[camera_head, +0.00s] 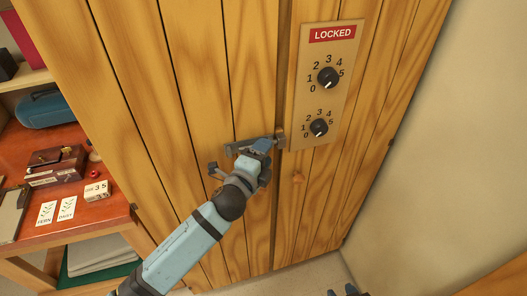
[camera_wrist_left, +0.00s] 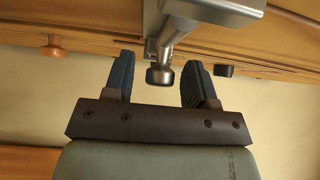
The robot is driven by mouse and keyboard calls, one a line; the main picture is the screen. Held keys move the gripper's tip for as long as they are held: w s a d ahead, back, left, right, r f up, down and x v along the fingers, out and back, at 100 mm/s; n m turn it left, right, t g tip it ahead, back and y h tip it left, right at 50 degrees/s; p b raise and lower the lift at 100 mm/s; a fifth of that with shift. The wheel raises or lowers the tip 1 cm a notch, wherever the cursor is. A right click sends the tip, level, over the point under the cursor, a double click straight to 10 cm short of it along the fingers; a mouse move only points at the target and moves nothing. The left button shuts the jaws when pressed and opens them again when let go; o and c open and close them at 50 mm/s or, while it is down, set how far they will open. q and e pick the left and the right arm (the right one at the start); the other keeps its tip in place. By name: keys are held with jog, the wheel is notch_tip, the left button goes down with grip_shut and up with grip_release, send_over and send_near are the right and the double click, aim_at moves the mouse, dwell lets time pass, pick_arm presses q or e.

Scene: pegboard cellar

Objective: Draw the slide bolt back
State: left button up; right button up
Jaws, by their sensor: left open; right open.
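The grey metal slide bolt (camera_head: 240,147) is fixed across the gap between the wooden cupboard doors, beside the catch (camera_head: 280,139). In the left wrist view the bolt housing (camera_wrist_left: 215,12) is at the top, and a knob on a short stem (camera_wrist_left: 160,76) sticks down from it. My left gripper (camera_head: 258,153) is at the bolt and hides part of it. In the wrist view its open jaws (camera_wrist_left: 158,82) stand either side of the knob, with visible gaps. My right gripper (camera_head: 347,291) shows only partly, at the bottom edge, away from the doors.
A panel (camera_head: 299,108) reading "LOCKED" holds two numbered dials (camera_head: 328,77) and (camera_head: 318,127) above right of the bolt. A wooden door knob (camera_head: 298,179) is below the panel. A red-topped bench (camera_head: 107,210) with cards and boxes stands left. A bare wall is right.

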pick_arm(q)
jog(key=shift+w, duration=0.15)
grip_shut()
jog(key=a, duration=0.2)
jog(key=s+a+p, duration=0.1)
jog(key=a, duration=0.1)
jog(key=shift+s+a, duration=0.2)
grip_release()
jog(key=shift+a, duration=0.15)
jog(key=shift+s, duration=0.1)
